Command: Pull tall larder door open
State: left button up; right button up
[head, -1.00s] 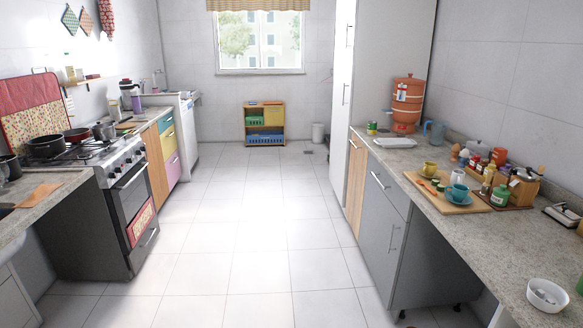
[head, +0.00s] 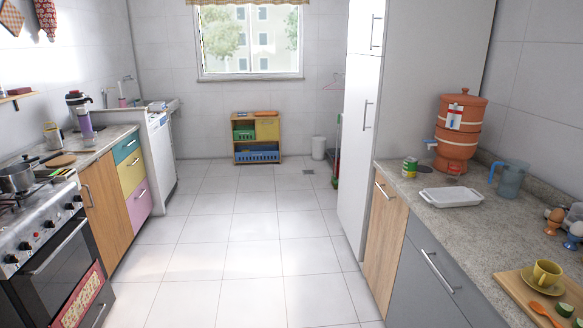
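The tall larder (head: 432,70) stands right of centre, past the end of the right counter. Its white front faces the aisle and I see it at a steep angle. It has a small upper door (head: 367,28) with a vertical bar handle (head: 373,30), and a long lower door (head: 355,150) with a vertical bar handle (head: 366,115). Both doors look shut. Neither of my grippers shows in the head view.
The tiled floor (head: 235,240) is clear down the middle. The right counter (head: 470,225) holds a white tray (head: 453,197), a clay water filter (head: 460,130) and a blue jug (head: 511,178). The stove (head: 50,250) is at left.

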aim_at(363, 72)
jog(key=i, duration=2.25)
